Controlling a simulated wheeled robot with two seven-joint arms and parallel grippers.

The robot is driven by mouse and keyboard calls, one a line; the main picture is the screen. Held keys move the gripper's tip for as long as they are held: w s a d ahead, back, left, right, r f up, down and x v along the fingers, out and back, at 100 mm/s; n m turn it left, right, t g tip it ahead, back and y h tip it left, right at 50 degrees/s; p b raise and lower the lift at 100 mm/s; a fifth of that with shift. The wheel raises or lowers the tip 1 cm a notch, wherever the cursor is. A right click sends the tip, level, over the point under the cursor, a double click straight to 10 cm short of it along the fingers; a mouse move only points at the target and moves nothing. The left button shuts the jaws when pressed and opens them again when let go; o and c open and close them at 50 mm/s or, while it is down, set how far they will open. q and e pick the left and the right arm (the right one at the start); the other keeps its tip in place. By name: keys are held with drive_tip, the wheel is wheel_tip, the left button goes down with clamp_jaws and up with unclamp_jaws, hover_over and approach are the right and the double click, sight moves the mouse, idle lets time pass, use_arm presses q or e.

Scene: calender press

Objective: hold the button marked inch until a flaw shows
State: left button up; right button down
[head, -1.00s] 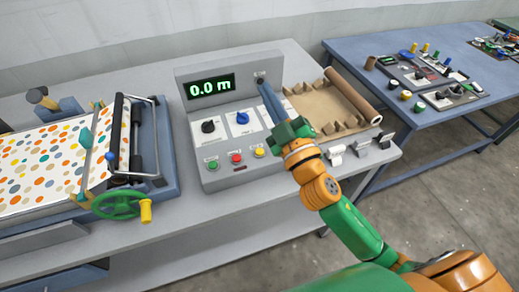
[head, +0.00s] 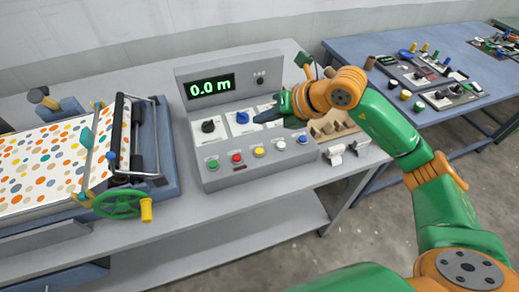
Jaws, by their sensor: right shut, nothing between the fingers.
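The control box (head: 188,122) stands on the grey bench with a row of buttons: green (head: 213,163), red (head: 236,157), yellow (head: 259,151), white (head: 281,145) and blue (head: 303,139). Their labels are too small to read, so I cannot tell which is marked inch. The green display (head: 211,88) reads 0.0 m. My right gripper (head: 259,117) is shut and empty, its fingers pointing left in front of the box's right side, above the button row. It seems clear of the buttons. The dotted sheet (head: 45,160) lies on the press at left; no flaw is evident. My left gripper is not in view.
A black knob (head: 208,126) and a blue knob (head: 242,118) sit above the buttons. The press has a green handwheel (head: 118,204) at its front. My right arm partly hides the brown tray (head: 332,127). A blue table (head: 400,50) with other parts stands at right.

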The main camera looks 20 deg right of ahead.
sight(262, 153)
drive_tip(key=shift+f, duration=0.15)
wheel_tip(262, 153, down, 9)
drive_tip(key=b, duration=0.7)
drive_tip(key=shift+a, duration=0.1)
drive_tip(key=shift+r, duration=0.2)
idle(1.5)
drive_tip(key=shift+f+b, duration=0.4)
drive_tip(key=shift+b, duration=0.1)
drive_tip(key=shift+f+b, duration=0.4)
idle(0.4)
drive_tip(key=shift+r, duration=0.1)
idle(1.8)
drive_tip(key=shift+r+p, duration=0.6)
drive_tip(key=shift+r, duration=0.15)
